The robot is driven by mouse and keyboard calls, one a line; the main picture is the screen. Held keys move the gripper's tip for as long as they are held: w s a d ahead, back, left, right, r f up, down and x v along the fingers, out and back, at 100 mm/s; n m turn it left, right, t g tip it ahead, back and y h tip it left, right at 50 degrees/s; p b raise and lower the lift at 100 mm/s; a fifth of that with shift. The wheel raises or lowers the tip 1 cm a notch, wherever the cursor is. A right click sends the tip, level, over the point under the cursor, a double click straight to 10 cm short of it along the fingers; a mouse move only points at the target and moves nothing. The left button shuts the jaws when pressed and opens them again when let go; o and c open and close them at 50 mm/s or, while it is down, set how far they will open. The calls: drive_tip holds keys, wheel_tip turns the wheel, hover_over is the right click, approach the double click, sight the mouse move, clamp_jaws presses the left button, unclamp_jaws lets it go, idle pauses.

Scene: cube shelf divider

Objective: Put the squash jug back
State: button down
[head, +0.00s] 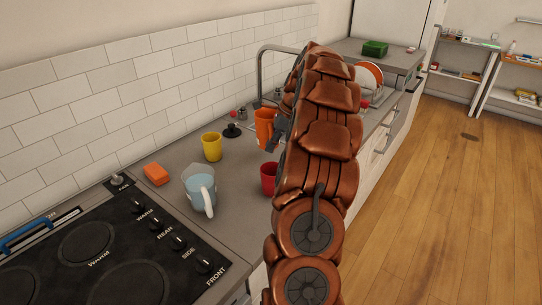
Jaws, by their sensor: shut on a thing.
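My gripper (279,134) is at the far part of the counter, mostly hidden behind my copper-coloured arm. It is shut on an orange jug-like vessel (264,124), the likely squash jug. The vessel looks upright, with its right side hidden by the gripper and arm. I cannot tell whether its base touches the counter. A clear jug (201,188) with pale blue liquid and a white handle stands on the counter nearer the hob.
A yellow cup (212,147), a red cup (268,178) and an orange block (156,174) stand on the grey counter. A dark stopper-like object (232,131) is behind. The black hob (95,260) fills the lower left. A dish rack with plates (370,77) is beyond the tap.

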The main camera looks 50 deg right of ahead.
drive_tip(key=shift+f+p, duration=0.6)
drive_tip(key=shift+f, duration=2)
drive_tip(key=shift+f, duration=0.15)
drive_tip(key=c, duration=1.1)
unclamp_jaws()
drive_tip(key=shift+c, duration=0.2)
drive_tip(key=b+v, duration=0.2)
drive_tip(key=v, duration=1)
drive_tip(key=shift+a, duration=0.1)
